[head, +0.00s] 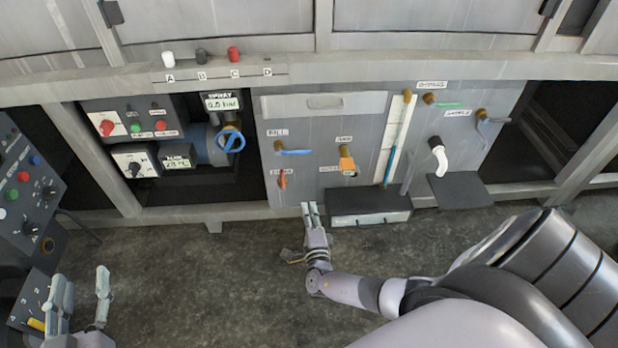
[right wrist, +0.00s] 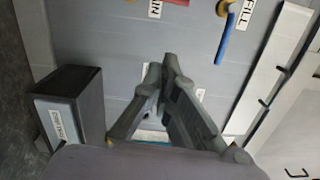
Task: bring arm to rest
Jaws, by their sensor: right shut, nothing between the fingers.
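My right arm reaches in from the lower right in the head view. Its gripper (head: 309,210) is shut and empty, in front of the lower edge of the grey valve panel (head: 312,105), just left of a dark box (head: 370,207). In the right wrist view its fingers (right wrist: 170,68) meet at the tips before the panel, with nothing between them. I cannot tell whether they touch the panel. My left gripper (head: 80,277) is at the lower left of the head view, fingers apart and empty, near a control console (head: 28,190).
The panel carries a blue-handled valve (head: 294,152), an orange valve (head: 347,160), a red-handled valve (head: 282,179) and a white spout (head: 439,155) over a dark shelf (head: 458,191). A blue handwheel (head: 231,141) sits left. The floor (head: 200,275) between my grippers is clear.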

